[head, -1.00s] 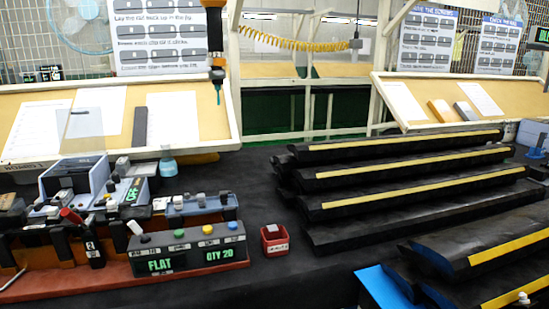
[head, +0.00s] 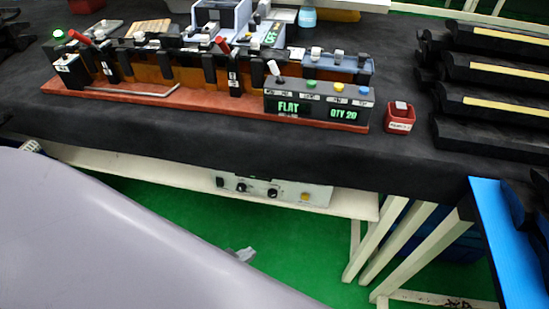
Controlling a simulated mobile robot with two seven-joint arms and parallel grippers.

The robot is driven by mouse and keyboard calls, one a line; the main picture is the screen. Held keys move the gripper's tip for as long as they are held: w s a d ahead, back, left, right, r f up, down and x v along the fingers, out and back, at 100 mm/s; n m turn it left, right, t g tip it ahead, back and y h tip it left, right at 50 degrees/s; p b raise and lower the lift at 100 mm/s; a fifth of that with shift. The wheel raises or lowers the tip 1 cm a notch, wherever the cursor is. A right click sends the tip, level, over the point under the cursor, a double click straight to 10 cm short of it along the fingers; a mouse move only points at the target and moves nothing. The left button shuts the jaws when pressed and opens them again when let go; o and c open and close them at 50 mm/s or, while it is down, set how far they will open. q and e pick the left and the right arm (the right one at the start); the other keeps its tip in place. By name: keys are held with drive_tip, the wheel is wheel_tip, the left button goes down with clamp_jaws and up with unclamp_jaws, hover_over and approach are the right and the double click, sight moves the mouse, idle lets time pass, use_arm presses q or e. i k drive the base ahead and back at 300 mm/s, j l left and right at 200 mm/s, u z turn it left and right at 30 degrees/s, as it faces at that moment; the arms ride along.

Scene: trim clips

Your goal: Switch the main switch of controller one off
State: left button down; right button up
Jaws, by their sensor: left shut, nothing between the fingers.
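A pale control box (head: 285,194) sits on the shelf under the table in the head view, with dark knobs or switches (head: 241,187) and a yellow button (head: 305,197) on its front. No label for controller one is readable, and I cannot tell which control is the main switch. My left gripper (head: 241,255) shows only as a small grey tip beyond my large arm link. It is shut and empty, below and apart from the box in the picture. My right gripper is out of view.
Above, the table carries a red-based fixture with clamps and a display panel (head: 318,103) reading FLAT and QTY 20. A small red bin (head: 400,118) stands beside it. Black trim strips (head: 500,75) lie at right. White table legs (head: 375,240) stand right of the shelf.

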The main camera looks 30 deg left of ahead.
sight(220, 183)
drive_tip(key=j+u, duration=0.15)
drive_tip(key=u, duration=0.2)
drive_tip(key=k+j+u, duration=0.1)
drive_tip(key=u, duration=0.25)
drive_tip(key=j+u, duration=0.35)
drive_tip(key=i+l+z, duration=0.1)
drive_tip(key=z, duration=0.35)
drive_tip(key=l, duration=0.1)
